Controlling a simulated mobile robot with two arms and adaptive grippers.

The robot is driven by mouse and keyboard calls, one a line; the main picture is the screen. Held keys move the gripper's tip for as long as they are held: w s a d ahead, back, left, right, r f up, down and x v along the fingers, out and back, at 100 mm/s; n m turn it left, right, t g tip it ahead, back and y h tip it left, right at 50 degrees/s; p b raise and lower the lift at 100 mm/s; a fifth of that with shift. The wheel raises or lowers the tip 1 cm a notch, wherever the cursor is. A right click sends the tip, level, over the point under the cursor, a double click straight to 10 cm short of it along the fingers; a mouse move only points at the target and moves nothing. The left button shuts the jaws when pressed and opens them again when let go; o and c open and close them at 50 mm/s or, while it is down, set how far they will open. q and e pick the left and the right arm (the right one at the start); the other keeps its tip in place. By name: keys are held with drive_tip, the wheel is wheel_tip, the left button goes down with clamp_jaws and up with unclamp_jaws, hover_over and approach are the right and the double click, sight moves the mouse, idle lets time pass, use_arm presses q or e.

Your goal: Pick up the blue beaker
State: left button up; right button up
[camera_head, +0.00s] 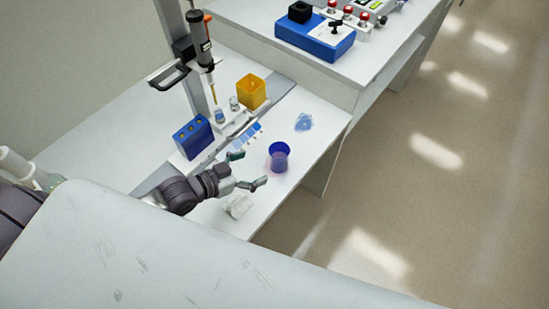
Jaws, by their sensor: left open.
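The blue beaker (279,157) is a small see-through blue-violet cup. It stands upright on the white bench in the head view, right of the middle of the bench's near part. My left gripper (250,170) reaches in from the left, open, with its two fingers spread and pointing toward the beaker. The beaker is just beyond the fingertips, and I cannot tell whether a finger touches it. My right gripper is not in view.
A dark blue block (193,138), an orange box (251,91) and a pipette on a stand (204,50) are behind the gripper. A crumpled blue item (304,122) and a whitish item (238,206) lie near the beaker. The bench edge is close on the right.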

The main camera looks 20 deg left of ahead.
sight(271, 160)
use_arm(q)
drive_tip(key=b+x, duration=0.1)
drive_tip(key=x, duration=0.1)
drive_tip(key=b+x, duration=0.1)
drive_tip(key=x, duration=0.2)
drive_tip(key=shift+f+b, duration=0.25)
drive_tip(key=shift+b, duration=0.1)
drive_tip(key=shift+w, duration=0.25)
drive_tip(key=shift+w+d+f+b, duration=0.3)
drive_tip(key=shift+w+d+b, duration=0.1)
drive_tip(key=shift+b, duration=0.35)
drive_tip(key=b+x, duration=0.3)
drive_tip(key=shift+w+f, duration=0.15)
drive_tip(key=shift+w, duration=0.1)
drive_tip(key=shift+w+d, duration=0.2)
drive_tip(key=shift+w, duration=0.05)
drive_tip(key=shift+c, duration=0.2)
drive_tip(key=c, duration=1)
drive_tip(key=shift+c, duration=1.3)
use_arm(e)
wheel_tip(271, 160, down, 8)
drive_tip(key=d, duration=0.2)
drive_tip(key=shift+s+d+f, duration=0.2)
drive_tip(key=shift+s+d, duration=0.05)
use_arm(q)
drive_tip(key=shift+r, duration=0.25)
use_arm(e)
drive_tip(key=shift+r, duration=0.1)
